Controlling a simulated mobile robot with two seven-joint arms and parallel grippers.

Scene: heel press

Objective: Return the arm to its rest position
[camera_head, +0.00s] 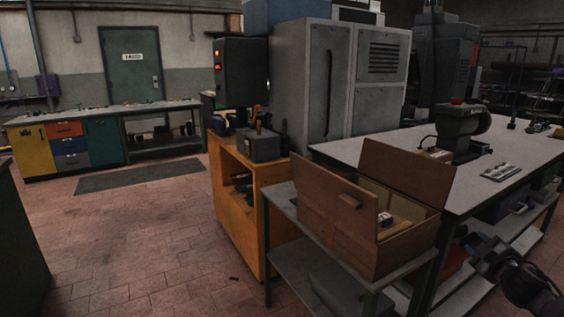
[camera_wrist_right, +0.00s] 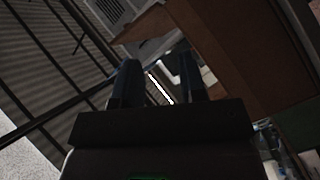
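I see nothing held there, only background with a bright strip. My left gripper is not in view.
An orange cabinet (camera_head: 235,205) stands left.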

